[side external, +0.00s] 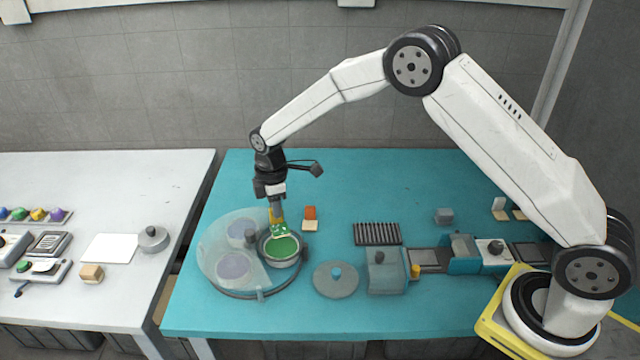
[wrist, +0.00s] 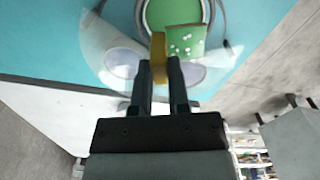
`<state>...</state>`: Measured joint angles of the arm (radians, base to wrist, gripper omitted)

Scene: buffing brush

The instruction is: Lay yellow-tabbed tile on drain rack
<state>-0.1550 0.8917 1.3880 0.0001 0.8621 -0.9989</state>
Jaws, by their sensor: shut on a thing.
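My gripper (side external: 277,208) points down over the left part of the teal table, shut on the yellow tab of a tile. The yellow-tabbed tile (side external: 280,229) is green with white spots and is at the back of a grey round pot with green contents (side external: 283,247). I cannot tell whether it touches the contents. In the wrist view the tab sits between the fingertips (wrist: 160,70), and the tile (wrist: 185,41) overlaps the pot's green. A dark ribbed rack (side external: 377,234), likely the drain rack, lies to the right with nothing on it.
A translucent round cover with two pale discs (side external: 233,267) is left of the pot. An orange-tabbed tile (side external: 310,218) stands behind it. A grey disc with a blue knob (side external: 336,278) and a grey box (side external: 387,272) stand in front of the rack.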

